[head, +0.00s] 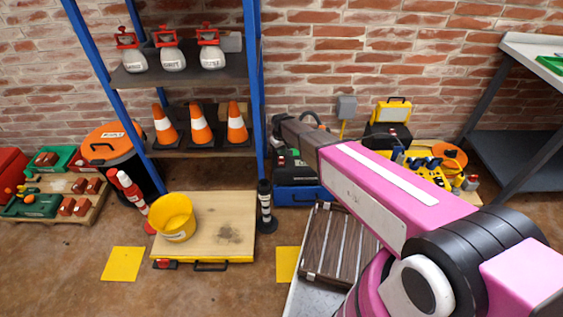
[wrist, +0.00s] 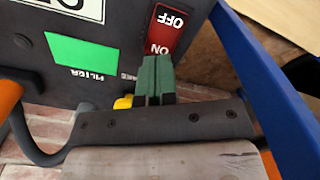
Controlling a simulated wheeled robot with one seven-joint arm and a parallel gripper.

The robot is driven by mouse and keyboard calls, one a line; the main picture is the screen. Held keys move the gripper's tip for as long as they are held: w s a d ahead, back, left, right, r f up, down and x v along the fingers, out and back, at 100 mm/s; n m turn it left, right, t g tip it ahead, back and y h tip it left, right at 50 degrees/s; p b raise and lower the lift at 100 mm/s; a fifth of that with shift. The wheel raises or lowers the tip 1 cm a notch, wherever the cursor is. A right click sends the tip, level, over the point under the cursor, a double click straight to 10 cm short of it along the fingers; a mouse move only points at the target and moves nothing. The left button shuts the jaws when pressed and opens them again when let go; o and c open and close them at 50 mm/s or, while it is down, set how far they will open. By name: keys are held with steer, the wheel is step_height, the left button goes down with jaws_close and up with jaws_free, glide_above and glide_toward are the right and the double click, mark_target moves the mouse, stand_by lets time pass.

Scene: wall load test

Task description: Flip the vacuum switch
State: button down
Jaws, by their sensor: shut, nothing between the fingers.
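The vacuum's dark panel (wrist: 105,45) fills the upper wrist view, with a green label and white labels. On it is a red rocker switch (wrist: 166,30) marked OFF and ON, its lettering upside down in the picture. My gripper (wrist: 156,68) has green fingers, shut with nothing between them. Its fingertips overlap the lower, ON end of the switch in the picture; I cannot tell whether they touch. In the head view a dark machine (head: 296,170) sits low beside the blue shelf post, partly behind my arm. My fingertips are hidden there.
The shelf's blue post (head: 257,90) stands just left of the machine; a blue bar (wrist: 270,80) crosses the right of the wrist view. A black post (head: 265,205) and a wooden platform with a yellow bucket (head: 174,218) stand nearby. Open floor lies at front left.

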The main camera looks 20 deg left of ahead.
mark_target(281, 158)
steer(key=shift+f, duration=1.35)
stand_by(0.9)
steer(key=shift+r, duration=3.5)
steer(key=s+d+r+m, duration=0.15)
steer(key=d+r, duration=0.25)
steer(key=d, duration=0.9)
steer(key=d+r+m, duration=0.3)
steer(key=d, duration=0.9)
steer(key=s+d+r+m, duration=0.2)
steer(key=s+d+r, duration=0.1)
steer(key=d, duration=0.7)
steer(key=s+d+r+m, duration=0.3)
steer(key=s+d, duration=0.3)
steer(key=d, duration=0.5)
steer(key=shift+s+d+r, duration=0.15)
steer(key=shift+d, duration=0.15)
